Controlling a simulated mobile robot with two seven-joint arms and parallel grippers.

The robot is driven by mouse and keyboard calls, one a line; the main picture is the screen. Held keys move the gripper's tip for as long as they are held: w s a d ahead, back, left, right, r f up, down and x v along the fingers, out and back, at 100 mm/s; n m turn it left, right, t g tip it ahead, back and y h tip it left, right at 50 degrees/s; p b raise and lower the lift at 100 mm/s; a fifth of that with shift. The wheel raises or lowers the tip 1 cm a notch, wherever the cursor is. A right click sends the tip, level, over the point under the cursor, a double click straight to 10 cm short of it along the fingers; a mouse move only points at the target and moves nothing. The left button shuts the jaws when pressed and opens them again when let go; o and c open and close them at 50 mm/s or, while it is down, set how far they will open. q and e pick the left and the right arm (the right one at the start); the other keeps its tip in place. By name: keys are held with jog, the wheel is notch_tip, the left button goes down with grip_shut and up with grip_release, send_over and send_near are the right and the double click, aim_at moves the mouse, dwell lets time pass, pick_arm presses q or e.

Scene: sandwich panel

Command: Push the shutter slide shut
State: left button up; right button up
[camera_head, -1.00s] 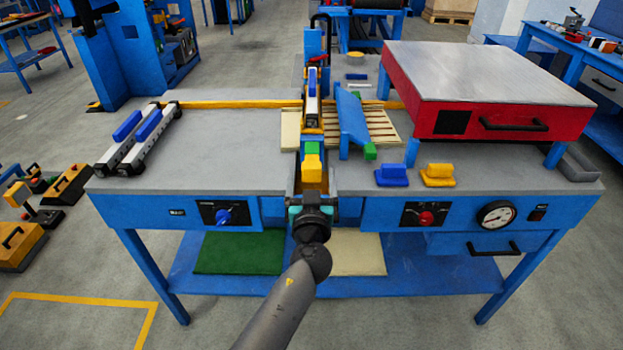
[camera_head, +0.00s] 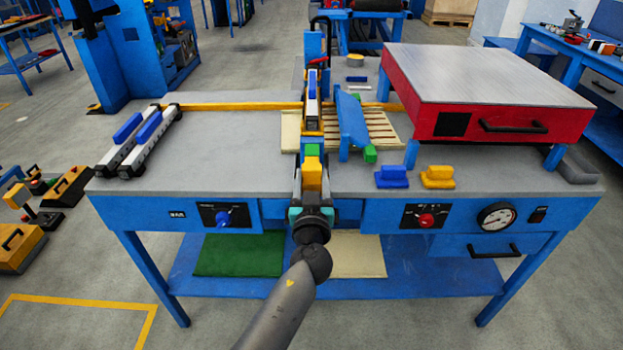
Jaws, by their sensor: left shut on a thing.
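A yellow block (camera_head: 311,174) with a green piece (camera_head: 312,150) behind it sits in the central slot at the front of the grey bench (camera_head: 240,150). It appears to be the handle of the shutter slide, but the gripper partly hides it. My left gripper (camera_head: 311,182) reaches in from the front edge, its fingers on both sides of the yellow block and shut on it. The slide's body and the slot beneath are mostly hidden. My right gripper is not in view.
Blue (camera_head: 391,178) and yellow (camera_head: 437,177) blocks lie to the right, before a red box (camera_head: 490,100). Two rails (camera_head: 150,138) lie far left. The bench's left middle is clear.

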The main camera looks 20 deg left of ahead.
aim_at(312, 178)
pick_arm(q)
jog(key=shift+w, duration=0.15)
jog(key=shift+b+x, duration=1.1)
jog(key=shift+x, duration=0.95)
jog(key=o, duration=1.1)
jog(key=shift+w+a, duration=0.1)
jog(key=shift+c, duration=0.2)
jog(key=shift+v, duration=4.55)
